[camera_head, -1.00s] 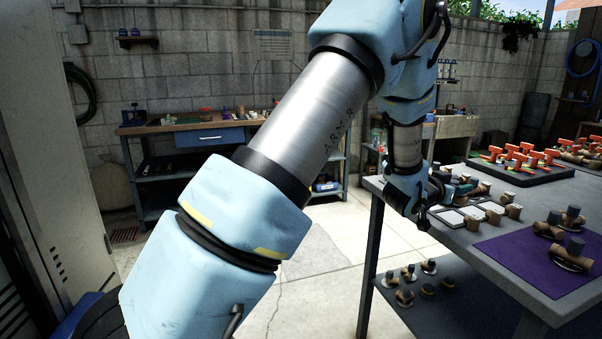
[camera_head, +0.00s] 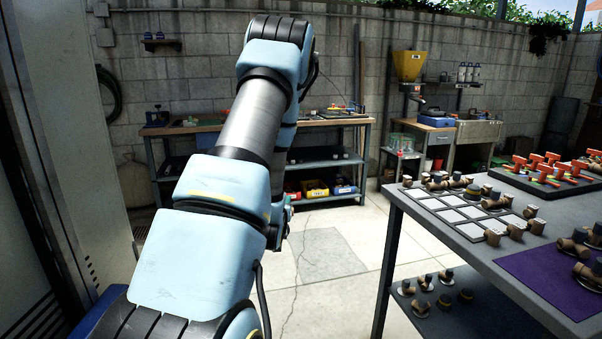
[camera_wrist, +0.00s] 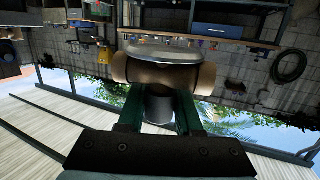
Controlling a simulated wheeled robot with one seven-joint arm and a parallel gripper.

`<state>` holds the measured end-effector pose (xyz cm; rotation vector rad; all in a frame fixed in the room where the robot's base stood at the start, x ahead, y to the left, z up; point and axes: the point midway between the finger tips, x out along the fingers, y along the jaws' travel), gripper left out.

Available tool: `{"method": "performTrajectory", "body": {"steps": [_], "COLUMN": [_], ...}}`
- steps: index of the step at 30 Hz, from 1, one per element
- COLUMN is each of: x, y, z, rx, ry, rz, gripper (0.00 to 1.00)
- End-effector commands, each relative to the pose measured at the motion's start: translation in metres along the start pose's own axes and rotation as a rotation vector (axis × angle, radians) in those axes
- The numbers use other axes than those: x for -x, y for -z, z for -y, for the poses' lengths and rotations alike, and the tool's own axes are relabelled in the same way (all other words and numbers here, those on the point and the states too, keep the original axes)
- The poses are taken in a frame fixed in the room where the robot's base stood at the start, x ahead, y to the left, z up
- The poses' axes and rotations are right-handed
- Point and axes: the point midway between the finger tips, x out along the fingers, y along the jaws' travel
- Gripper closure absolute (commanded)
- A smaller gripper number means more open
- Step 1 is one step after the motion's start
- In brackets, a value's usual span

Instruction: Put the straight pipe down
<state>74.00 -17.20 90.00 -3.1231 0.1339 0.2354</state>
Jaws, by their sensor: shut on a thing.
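The straight pipe (camera_wrist: 200,78) is in the wrist view: a brown tube lying crosswise, with a silver disc (camera_wrist: 160,53) on one side and a grey stub (camera_wrist: 159,108) on the other. My gripper (camera_wrist: 160,97) is shut on it, its dark green fingers on either side of the grey stub. The wrist view looks upside down, with wall and benches at the top. In the head view my arm hangs over open floor, left of the table; the fingers and the held pipe are hidden behind the arm.
The grey table (camera_head: 412,214) stands at the right, with pale square trays (camera_head: 462,214), brown fittings, a purple mat (camera_head: 545,280) and a board of orange-handled parts (camera_head: 545,170). Its lower shelf (camera_head: 455,325) holds several fittings. A workbench (camera_head: 345,122) lines the wall. The floor (camera_head: 330,255) between is clear.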

Motion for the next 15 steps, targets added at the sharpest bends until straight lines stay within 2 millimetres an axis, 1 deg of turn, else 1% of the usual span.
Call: {"method": "performTrajectory", "body": {"steps": [1, 3, 6, 8, 11, 15], "x": [0.004, 0.009, 0.012, 0.013, 0.016, 0.025], "y": [-0.001, -0.003, -0.006, -0.012, -0.032, -0.071], "z": [0.015, 0.029, 0.039, 0.042, 0.041, 0.039], "rx": [0.005, 0.009, 0.013, 0.014, 0.014, 0.015], "ry": [0.029, 0.057, 0.08, 0.086, 0.088, 0.087], "rz": [0.0, 0.001, -0.001, 0.001, 0.006, 0.009], "gripper": [1.0, 1.0, 1.0, 1.0, 1.0, 1.0]}}
